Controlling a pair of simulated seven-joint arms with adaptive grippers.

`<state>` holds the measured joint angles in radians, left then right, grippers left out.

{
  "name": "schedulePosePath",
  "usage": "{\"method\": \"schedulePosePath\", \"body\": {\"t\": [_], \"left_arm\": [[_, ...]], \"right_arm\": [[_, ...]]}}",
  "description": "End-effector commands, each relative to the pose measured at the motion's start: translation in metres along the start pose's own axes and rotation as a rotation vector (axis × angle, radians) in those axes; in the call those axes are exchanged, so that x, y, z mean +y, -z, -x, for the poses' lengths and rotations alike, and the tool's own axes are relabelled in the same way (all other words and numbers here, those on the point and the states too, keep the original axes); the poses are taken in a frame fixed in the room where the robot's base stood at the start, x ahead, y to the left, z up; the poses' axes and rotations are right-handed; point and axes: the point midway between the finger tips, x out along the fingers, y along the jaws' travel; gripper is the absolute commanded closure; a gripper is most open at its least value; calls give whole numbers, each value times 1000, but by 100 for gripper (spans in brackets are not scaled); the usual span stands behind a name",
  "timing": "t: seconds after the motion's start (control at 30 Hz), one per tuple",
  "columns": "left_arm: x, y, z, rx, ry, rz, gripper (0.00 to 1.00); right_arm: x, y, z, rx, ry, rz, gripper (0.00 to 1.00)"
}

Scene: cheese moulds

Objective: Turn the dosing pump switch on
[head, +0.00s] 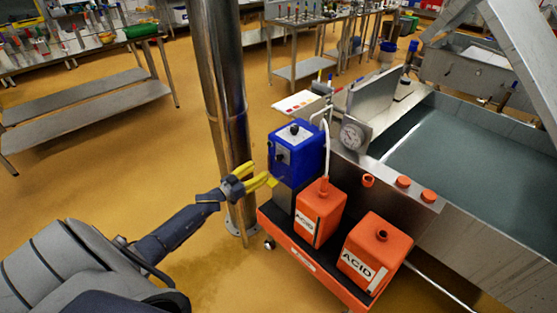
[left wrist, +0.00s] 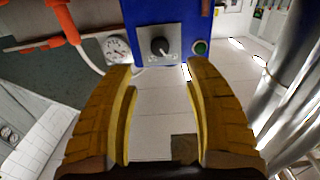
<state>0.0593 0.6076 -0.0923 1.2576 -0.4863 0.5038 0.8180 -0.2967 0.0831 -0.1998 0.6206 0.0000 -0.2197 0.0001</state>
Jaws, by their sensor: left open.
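The blue dosing pump (head: 297,155) stands on an orange cart (head: 324,272) in the head view, with a dark knob on its top face and another on the side facing my left gripper. In the left wrist view the blue pump (left wrist: 215,18) shows a grey panel with a black knob (left wrist: 160,46) and a round green button (left wrist: 201,47) beside it. My left gripper (head: 256,177) is open and empty beside the pump. Its yellow fingers (left wrist: 157,75) point at the pump, with the knob framed between them and a gap in front. My right gripper is out of view.
Two orange acid containers (head: 320,212) (head: 375,252) stand on the cart to the right of the pump. A metal column (head: 222,90) rises close behind my left gripper. A steel vat (head: 460,160) with a gauge (head: 354,135) lies to the right.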

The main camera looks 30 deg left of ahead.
Motion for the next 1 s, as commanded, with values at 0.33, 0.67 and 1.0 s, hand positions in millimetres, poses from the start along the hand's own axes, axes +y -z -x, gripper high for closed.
{"method": "schedulePosePath", "body": {"t": [0.33,0.67,1.0], "left_arm": [[0,1,-57,2,0,0,48],[0,0,-96,1,1,1,48],[0,0,-112,0,0,0,48]], "right_arm": [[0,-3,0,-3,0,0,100],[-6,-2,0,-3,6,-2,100],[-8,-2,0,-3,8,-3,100]]}}
